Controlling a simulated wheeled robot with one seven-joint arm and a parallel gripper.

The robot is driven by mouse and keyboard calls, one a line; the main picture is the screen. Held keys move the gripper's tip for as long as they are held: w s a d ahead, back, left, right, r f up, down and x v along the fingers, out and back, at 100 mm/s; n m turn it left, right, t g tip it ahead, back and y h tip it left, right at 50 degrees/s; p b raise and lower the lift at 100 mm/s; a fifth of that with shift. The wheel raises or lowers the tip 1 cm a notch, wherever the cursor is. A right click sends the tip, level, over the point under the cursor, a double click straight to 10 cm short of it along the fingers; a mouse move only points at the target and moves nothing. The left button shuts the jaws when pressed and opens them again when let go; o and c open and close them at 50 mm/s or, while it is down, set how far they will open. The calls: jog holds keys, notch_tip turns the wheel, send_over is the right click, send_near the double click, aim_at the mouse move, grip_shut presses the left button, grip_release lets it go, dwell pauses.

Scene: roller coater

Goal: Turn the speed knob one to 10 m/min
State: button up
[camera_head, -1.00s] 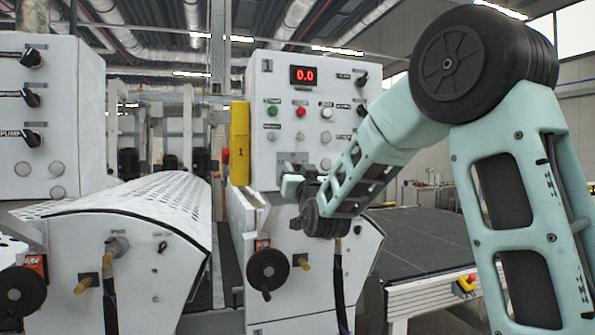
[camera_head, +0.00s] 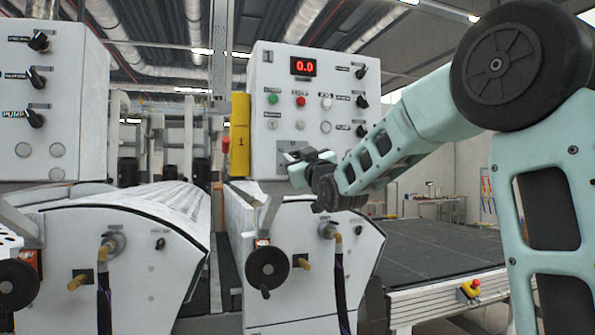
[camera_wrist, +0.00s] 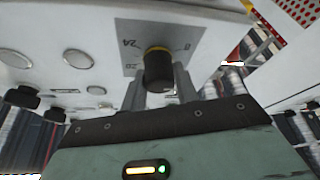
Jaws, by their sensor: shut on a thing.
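The speed knob (camera_wrist: 158,68) is a black round knob with a yellow ring on a grey scale plate (camera_wrist: 130,36) in the wrist view. The numbers 24 and 8 show on the plate; the knob's pointer is not readable. My gripper (camera_wrist: 160,85) has one finger on each side of the knob and is shut on it. In the head view my gripper (camera_head: 292,166) is at the lower part of the white panel marked 1 (camera_head: 262,110) and hides the knob. The red display (camera_head: 303,66) above reads 0.0.
Black selector switches (camera_head: 361,101) and green and red buttons (camera_head: 300,101) sit higher on the panel. A yellow post (camera_head: 239,135) stands left of it. A black handwheel (camera_head: 267,268) is below. A dark conveyor bed (camera_head: 440,255) lies to the right.

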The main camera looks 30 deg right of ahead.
jog(key=shift+n+y+b, duration=0.4)
jog(key=shift+n, duration=0.3)
jog(key=o, duration=1)
jog(key=shift+c, duration=0.2)
jog(key=p+v, duration=0.1)
jog(key=v, duration=1.6)
jog(key=shift+s, duration=0.25)
